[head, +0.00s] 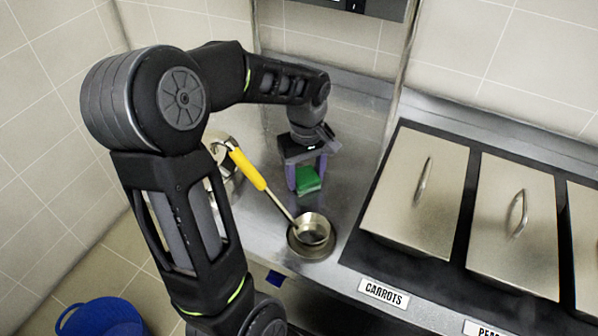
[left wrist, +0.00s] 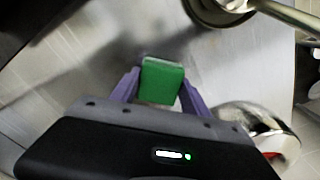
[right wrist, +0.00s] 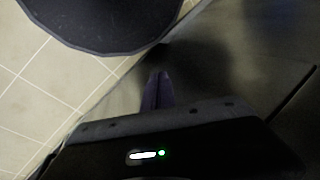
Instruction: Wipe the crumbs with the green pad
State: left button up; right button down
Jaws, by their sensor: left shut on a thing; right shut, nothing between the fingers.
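The green pad (head: 307,181) is between the purple fingers of my left gripper (head: 308,178), which is shut on it over the steel counter (head: 349,150). The pad also shows in the left wrist view (left wrist: 162,80), between the two fingertips. I cannot tell whether the pad touches the counter. No crumbs can be made out in any view. My right gripper (right wrist: 158,88) is shut and empty in the right wrist view, its fingers together. It is not in the head view.
A ladle with a yellow handle (head: 247,169) rests with its bowl in a round steel dish (head: 297,243) near the counter's front edge. Lidded pans (head: 417,193) stand right, one labelled CARROTS. A blue bucket (head: 102,318) is on the floor. A shiny round item (left wrist: 258,128) is near the left gripper.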

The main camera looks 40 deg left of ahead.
aim_at(319, 184)
dwell(0.3)
pick_arm(q)
jog(key=shift+w+d+f, duration=0.1)
jog(key=shift+w+d, duration=0.15)
jog(key=shift+d, duration=0.6)
jog(key=shift+w+d+f, duration=0.1)
jog(key=shift+w+d, duration=0.15)
jog(key=shift+d, duration=0.6)
jog(key=shift+s, duration=0.1)
jog(key=shift+s+d, duration=0.25)
jog(key=shift+s, duration=0.45)
jog(key=shift+r, duration=0.1)
jog(key=shift+s+a+r, duration=0.1)
jog(key=shift+s+a, duration=0.1)
jog(key=shift+a, duration=0.65)
jog(key=shift+s+a+r, duration=0.1)
jog(key=shift+s+a, duration=0.1)
jog(key=shift+a, duration=0.75)
